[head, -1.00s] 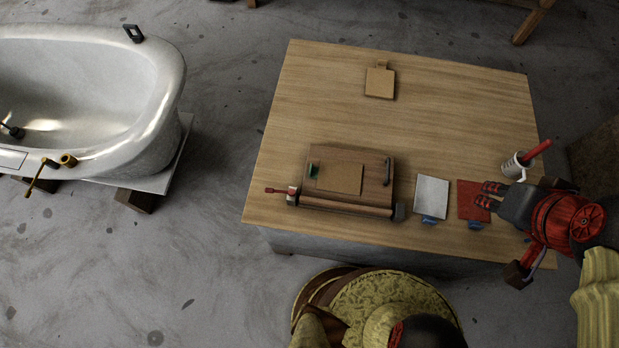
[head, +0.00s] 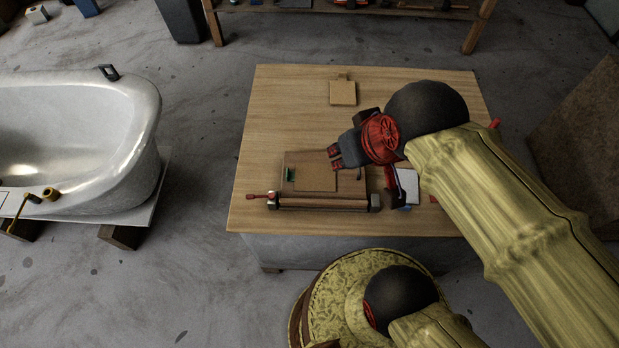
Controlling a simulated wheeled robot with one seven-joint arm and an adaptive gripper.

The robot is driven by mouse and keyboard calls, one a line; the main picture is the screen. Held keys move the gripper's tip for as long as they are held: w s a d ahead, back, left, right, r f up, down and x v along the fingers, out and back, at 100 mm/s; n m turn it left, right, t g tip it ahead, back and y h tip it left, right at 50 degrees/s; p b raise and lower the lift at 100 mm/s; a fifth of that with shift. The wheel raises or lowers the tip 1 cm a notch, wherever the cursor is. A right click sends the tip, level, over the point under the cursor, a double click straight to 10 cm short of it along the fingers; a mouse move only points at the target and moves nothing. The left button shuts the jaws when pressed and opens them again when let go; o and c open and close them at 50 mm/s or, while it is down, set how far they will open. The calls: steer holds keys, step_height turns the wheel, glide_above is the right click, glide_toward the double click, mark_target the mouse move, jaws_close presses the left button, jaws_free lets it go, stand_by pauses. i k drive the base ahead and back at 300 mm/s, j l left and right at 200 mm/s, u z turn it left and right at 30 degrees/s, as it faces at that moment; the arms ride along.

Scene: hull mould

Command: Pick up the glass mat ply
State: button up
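A white sheet (head: 407,187), which looks like the glass mat ply, lies on the wooden table to the right of the roller board. It has a blue tab at its near edge, and my arm hides part of it. My gripper (head: 335,159) points left above the right part of the roller board, left of the white sheet and apart from it. Its two red-and-black fingertips are spread with a gap, and nothing shows between them. A red sheet right of the white one is almost wholly hidden by my arm.
The wooden roller board (head: 295,163) carries a tan sheet (head: 315,180) and has a roller along its near edge. A small tan board (head: 343,93) lies at the table's back. The wooden table (head: 270,110) is clear at back left. A white tub-shaped mould (head: 130,150) stands left.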

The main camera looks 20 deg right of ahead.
mark_target(408, 179)
steer(key=k+z, duration=0.15)
steer(key=z, duration=1.7)
